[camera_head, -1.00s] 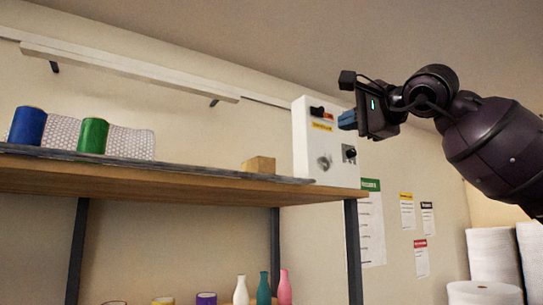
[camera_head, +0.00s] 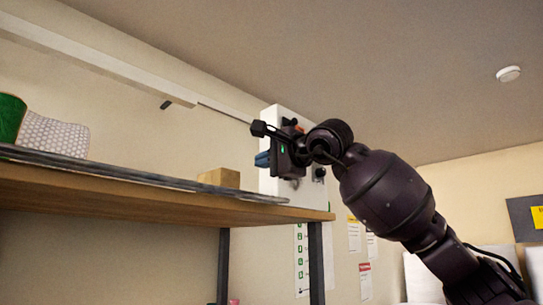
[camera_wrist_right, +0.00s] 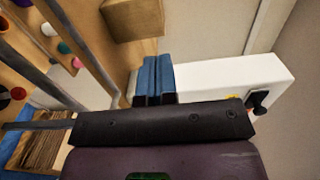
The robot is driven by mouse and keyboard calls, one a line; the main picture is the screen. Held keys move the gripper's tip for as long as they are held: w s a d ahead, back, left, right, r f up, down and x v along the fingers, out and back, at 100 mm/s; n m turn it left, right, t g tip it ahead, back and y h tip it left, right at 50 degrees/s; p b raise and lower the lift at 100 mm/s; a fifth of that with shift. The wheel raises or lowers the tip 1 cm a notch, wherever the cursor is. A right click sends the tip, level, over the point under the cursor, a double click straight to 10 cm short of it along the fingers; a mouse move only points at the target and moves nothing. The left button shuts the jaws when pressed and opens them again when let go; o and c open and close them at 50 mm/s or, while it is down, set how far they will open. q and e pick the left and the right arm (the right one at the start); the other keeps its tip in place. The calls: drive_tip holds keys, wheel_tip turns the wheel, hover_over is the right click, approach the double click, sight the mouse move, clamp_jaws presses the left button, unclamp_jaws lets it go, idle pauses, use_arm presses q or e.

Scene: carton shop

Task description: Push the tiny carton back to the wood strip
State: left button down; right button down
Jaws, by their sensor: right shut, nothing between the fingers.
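The tiny carton (camera_head: 220,178), a small plain brown box, sits upright on the high shelf near its right end. It also shows at the top of the right wrist view (camera_wrist_right: 133,18). My right gripper (camera_head: 262,159) is to the right of the carton and slightly higher in the head view. Its blue fingers (camera_wrist_right: 153,78) are shut with nothing between them, and a gap shows between them and the carton in the wrist view. I cannot make out a wood strip on the shelf top; the view from below hides its back part. My left gripper is not in view.
A dark strip (camera_head: 130,174) edges the wooden shelf (camera_head: 120,203). A white control box (camera_head: 270,185) stands on the wall side, partly behind my right gripper. A green roll (camera_head: 9,118) and bubble wrap (camera_head: 52,135) are at the left of the shelf.

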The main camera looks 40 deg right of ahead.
sight(232, 171)
drive_tip(key=w, duration=0.2)
drive_tip(key=w+p, duration=0.1)
drive_tip(key=w, duration=0.2)
drive_tip(key=w+p, duration=0.1)
drive_tip(key=w, duration=0.2)
drive_tip(key=shift+w+a, duration=0.15)
drive_tip(key=shift+a, duration=0.25)
drive_tip(key=shift+w+p, duration=0.3)
drive_tip(key=shift+w, duration=0.25)
